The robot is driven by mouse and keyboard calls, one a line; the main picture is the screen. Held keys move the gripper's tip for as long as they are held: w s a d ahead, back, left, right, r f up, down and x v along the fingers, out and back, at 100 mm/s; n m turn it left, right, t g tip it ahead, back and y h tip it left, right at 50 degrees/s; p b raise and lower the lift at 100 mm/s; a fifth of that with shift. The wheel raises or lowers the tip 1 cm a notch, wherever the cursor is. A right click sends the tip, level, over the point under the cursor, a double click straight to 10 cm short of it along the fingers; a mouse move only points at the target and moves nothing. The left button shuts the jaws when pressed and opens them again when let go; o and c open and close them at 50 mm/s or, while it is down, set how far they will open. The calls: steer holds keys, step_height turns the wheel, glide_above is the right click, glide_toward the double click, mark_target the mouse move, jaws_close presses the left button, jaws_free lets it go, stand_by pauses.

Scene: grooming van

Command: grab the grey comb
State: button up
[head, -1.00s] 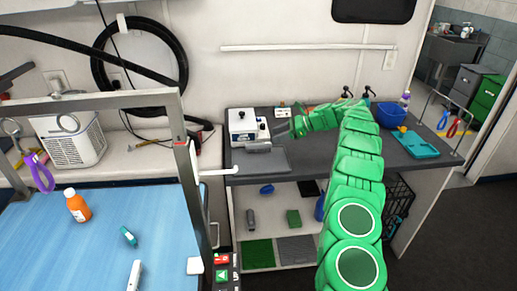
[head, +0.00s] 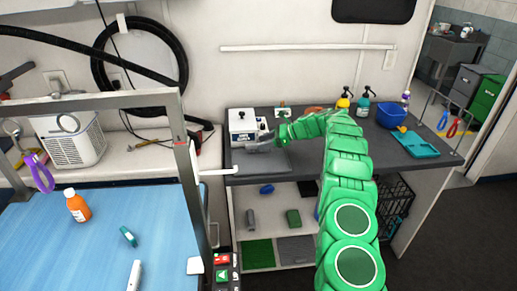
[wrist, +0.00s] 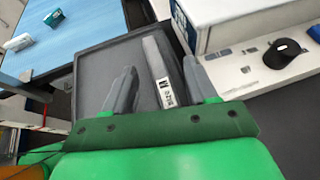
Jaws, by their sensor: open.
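The grey comb (wrist: 155,62) shows in the wrist view as a long grey bar with a black-and-white label at its near end. It lies on a dark grey tray (wrist: 95,62); the tray also shows in the head view (head: 276,163) on the counter's left end. My gripper (wrist: 160,66) is open, with one finger on each side of the comb in the picture. I cannot tell how far above it the fingers are. In the head view my gripper (head: 263,142) is over the tray's back part and partly hides the comb.
A white appliance (head: 242,121) stands right behind the tray. Farther right on the dark counter (head: 335,150) are pump bottles, a blue bowl (head: 391,115) and a teal tray (head: 414,144). A metal frame post (head: 192,190) of the blue table stands to the left.

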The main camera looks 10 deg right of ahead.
steer(key=shift+a+f, duration=0.1)
steer(key=shift+a, duration=0.15)
jaws_close()
